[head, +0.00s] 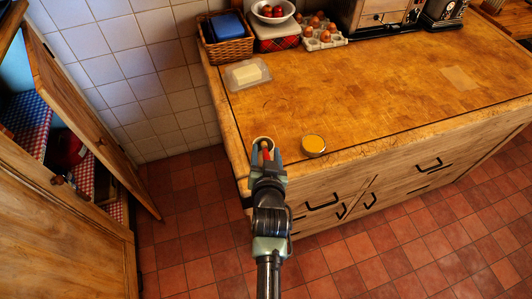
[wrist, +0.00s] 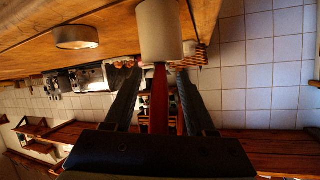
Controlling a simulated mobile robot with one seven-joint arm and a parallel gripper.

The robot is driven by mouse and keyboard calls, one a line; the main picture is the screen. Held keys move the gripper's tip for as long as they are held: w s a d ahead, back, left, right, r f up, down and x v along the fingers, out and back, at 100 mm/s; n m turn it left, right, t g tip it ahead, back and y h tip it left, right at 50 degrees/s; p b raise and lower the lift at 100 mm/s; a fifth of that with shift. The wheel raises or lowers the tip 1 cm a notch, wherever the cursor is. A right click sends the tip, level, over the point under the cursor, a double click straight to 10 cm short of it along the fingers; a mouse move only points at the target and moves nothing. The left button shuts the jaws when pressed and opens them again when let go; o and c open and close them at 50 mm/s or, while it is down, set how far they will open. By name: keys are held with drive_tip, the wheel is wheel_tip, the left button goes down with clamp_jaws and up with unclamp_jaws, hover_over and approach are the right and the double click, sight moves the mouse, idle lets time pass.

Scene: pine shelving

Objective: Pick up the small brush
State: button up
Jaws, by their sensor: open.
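The small brush shows only as a red handle (wrist: 159,100) in the wrist view, upright from a cream cup (wrist: 161,30). Its bristle end is hidden. In the head view the cup's pale rim (head: 262,139) is at the counter's near left corner, with a bit of the red handle (head: 265,155) below it. My gripper (head: 265,150) is at the cup, over the counter edge. In the wrist view my gripper (wrist: 158,88) is open, one finger on each side of the handle, with gaps visible between them.
A small bowl with yellow contents (head: 314,145) stands right of the cup. A butter dish (head: 247,74), wicker basket (head: 227,40), fruit bowl (head: 272,11) and egg carton (head: 322,33) stand farther back. The middle of the counter (head: 380,85) is clear. An open cupboard door (head: 85,115) is at left.

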drive_tip(key=shift+c, duration=0.3)
clamp_jaws()
